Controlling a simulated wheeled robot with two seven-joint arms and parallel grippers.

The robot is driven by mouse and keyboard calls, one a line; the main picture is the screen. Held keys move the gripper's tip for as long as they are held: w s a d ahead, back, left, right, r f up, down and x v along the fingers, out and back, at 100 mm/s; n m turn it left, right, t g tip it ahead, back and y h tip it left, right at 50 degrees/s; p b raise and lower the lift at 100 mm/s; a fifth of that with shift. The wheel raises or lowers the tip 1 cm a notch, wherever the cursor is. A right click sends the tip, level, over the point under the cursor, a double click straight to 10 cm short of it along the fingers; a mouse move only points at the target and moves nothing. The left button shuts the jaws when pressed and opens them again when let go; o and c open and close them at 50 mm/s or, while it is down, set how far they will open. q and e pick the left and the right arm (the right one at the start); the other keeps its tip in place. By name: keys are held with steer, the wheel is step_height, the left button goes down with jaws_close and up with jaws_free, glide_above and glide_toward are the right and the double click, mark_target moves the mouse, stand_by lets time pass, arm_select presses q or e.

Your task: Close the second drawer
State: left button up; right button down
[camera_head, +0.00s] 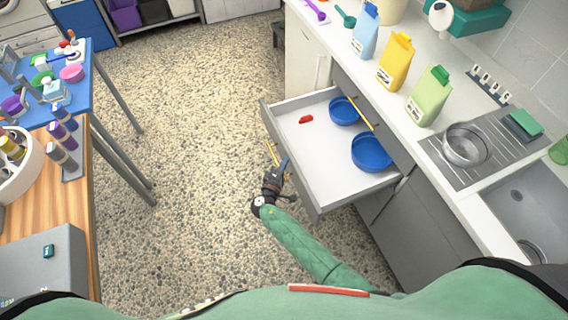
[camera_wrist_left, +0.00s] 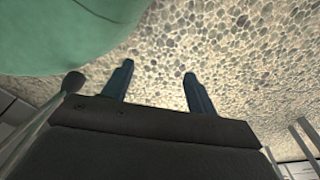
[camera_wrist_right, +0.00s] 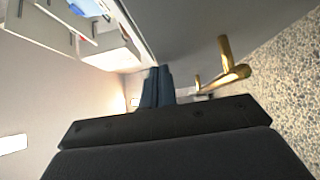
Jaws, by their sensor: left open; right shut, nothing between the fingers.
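The open drawer (camera_head: 318,158) stands pulled out from the counter on the right, its white floor showing. It holds two blue bowls (camera_head: 371,152) and a small red object (camera_head: 306,119). Its gold handle (camera_head: 272,153) is on the outer front face, and a gold handle shows large in the right wrist view (camera_wrist_right: 236,74). My right gripper (camera_head: 283,163) is at the drawer's front, close beside the handle; its fingers (camera_wrist_right: 158,87) are together and empty. My left gripper (camera_wrist_left: 159,72) is open and empty above the pebbled floor, and is not visible in the head view.
Another gold handle (camera_head: 354,112) is on the closed front above the open drawer. The countertop (camera_head: 400,127) carries several cartons, a hob with a pot (camera_head: 466,146) and a sink (camera_head: 520,205). Tables with items stand at left. The pebbled floor (camera_head: 190,150) between is clear.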

mark_target(297, 164)
arm_select(q)
steer(key=shift+f, duration=0.1)
arm_select(e)
steer(key=shift+d, duration=0.15)
